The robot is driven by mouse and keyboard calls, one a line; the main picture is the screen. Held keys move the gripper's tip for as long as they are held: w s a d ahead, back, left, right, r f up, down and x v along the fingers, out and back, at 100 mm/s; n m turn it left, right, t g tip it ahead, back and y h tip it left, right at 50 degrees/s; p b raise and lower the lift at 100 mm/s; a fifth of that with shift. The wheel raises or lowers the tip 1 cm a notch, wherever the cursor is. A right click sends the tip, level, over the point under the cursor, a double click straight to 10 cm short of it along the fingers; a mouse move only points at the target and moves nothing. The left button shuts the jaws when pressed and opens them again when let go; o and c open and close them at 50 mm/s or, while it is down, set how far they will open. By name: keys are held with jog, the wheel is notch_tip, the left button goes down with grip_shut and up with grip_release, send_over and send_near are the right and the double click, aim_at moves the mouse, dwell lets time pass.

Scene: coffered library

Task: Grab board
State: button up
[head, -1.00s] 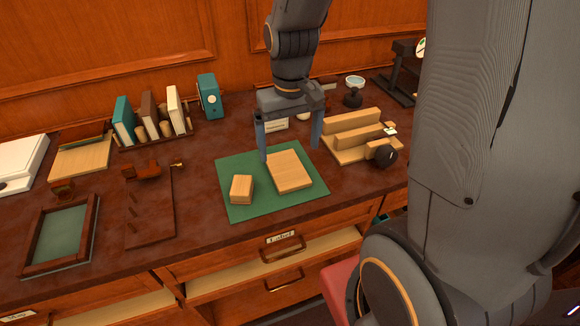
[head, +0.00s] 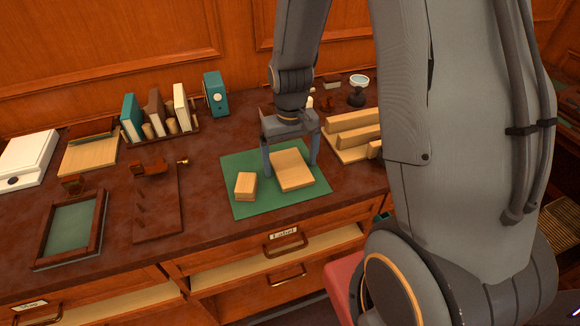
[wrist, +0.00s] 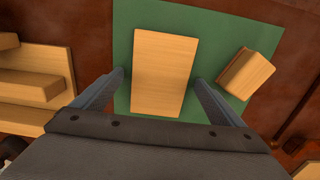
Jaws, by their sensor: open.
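The board (head: 294,171) is a flat, light wooden rectangle lying on a green mat (head: 236,206) on the dark counter. In the wrist view the board (wrist: 163,74) lies between the two fingers, with a gap showing on each side. My gripper (head: 291,170) is open and low over the board, one finger to its left and one to its right. In the wrist view my gripper (wrist: 158,76) holds nothing. Whether the fingertips touch the mat I cannot tell.
A small wooden block (head: 246,186) sits on the mat left of the board. A stepped wooden rack (head: 352,136) stands close on the right. A book holder (head: 160,135), a framed green tray (head: 70,230) and a brown stand (head: 156,205) are further left.

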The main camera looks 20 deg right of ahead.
jog(key=c, duration=1.2)
